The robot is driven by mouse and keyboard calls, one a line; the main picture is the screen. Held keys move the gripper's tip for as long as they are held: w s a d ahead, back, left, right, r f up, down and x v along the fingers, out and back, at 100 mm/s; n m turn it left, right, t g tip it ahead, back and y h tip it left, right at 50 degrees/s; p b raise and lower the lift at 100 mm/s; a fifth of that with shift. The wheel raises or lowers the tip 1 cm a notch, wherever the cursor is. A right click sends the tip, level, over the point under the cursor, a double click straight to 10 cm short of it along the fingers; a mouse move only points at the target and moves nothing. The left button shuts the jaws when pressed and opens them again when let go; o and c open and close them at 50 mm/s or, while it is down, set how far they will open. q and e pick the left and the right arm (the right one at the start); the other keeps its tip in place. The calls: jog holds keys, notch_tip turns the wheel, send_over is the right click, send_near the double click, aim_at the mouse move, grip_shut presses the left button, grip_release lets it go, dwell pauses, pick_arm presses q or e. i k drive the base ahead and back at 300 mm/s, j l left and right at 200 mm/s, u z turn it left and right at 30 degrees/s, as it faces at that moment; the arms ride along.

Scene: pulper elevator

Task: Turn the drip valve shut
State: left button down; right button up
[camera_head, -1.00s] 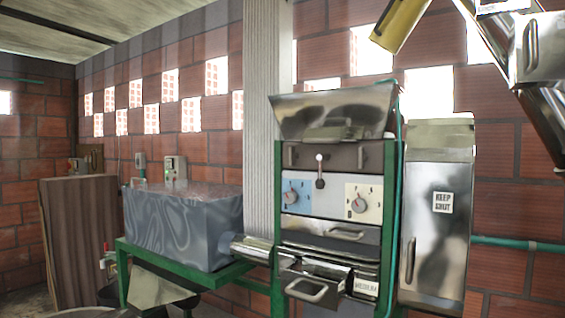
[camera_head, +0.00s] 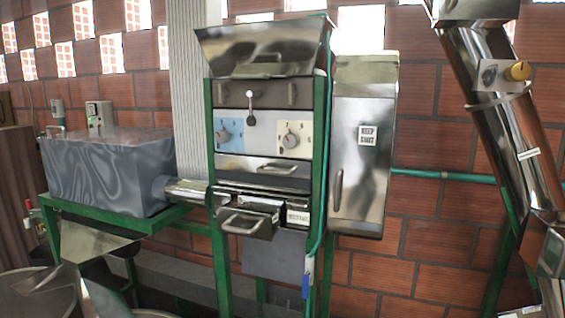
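A small valve with a blue lever (camera_head: 305,287) sits low on the thin green hose (camera_head: 328,190) that runs down the right side of the metal machine. It looks like the drip valve, though no label shows on it. The lever points down, roughly in line with the hose; any drops are too small to tell. Neither of my grippers is in view.
The pulper machine (camera_head: 268,172) in its green frame stands in the middle, with an open drawer (camera_head: 247,220). A steel cabinet (camera_head: 362,150) is to its right. A steel chute (camera_head: 490,110) slants down at the right. The grey tank (camera_head: 105,175) and round vats (camera_head: 35,295) are left.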

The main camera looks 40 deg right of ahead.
aim_at(305, 277)
jog(key=z, duration=1.45)
